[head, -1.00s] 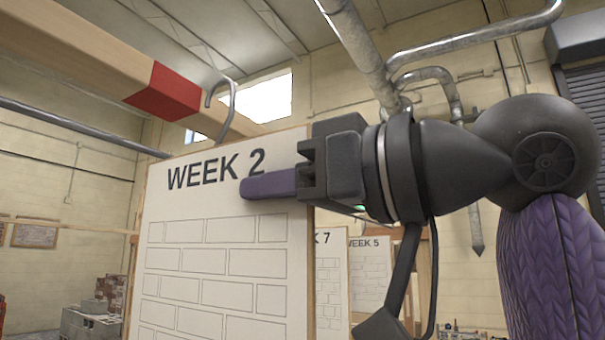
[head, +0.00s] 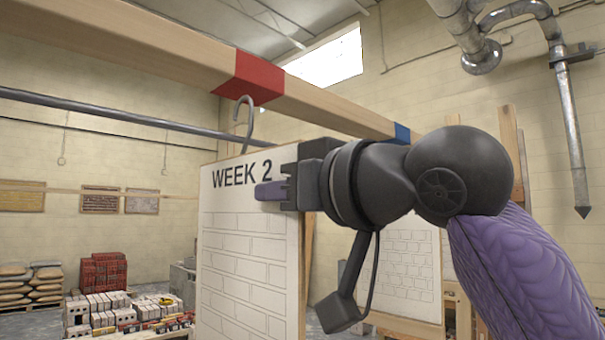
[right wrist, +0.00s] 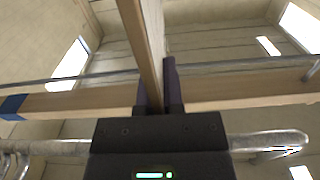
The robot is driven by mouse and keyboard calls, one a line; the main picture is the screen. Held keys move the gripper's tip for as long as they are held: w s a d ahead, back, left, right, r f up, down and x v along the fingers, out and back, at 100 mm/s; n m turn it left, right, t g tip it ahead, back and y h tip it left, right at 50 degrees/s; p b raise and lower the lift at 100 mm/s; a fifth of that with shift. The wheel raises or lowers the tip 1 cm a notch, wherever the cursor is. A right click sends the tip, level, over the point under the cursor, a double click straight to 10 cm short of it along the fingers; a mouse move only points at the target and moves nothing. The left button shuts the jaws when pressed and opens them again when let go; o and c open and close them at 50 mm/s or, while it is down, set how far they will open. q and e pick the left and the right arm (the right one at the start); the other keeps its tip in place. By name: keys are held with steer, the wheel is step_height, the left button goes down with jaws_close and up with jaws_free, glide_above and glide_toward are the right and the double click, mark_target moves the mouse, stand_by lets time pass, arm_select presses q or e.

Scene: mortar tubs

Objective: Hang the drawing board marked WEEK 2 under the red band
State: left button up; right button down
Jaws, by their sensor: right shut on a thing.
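The WEEK 2 drawing board (head: 222,215) is a white panel with brick outlines, upright in the head view. A grey hook (head: 244,122) rises from its top edge. My right gripper (head: 272,190) is shut on the board's upper right edge. In the right wrist view the board (right wrist: 146,45) runs edge-on between the fingers (right wrist: 157,92). The red band (head: 254,80) wraps the wooden beam above. The hook's curve overlaps the band's lower edge in the picture; I cannot tell whether they touch. My left gripper is out of view.
A grey rail (head: 110,111) runs below the beam and behind the hook. A blue band (head: 402,132) marks the beam further right. Another drawing board (head: 405,265) stands behind my right arm. Brick stacks (head: 105,305) and sacks (head: 30,283) lie at the lower left.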

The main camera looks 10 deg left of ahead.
mark_target(264, 226)
steer(key=shift+w+a+f+b, duration=0.35)
steer(key=shift+w+a+f, duration=0.35)
steer(key=shift+a+f, duration=0.25)
steer(key=shift+f+b, duration=0.55)
steer(key=shift+f, duration=0.2)
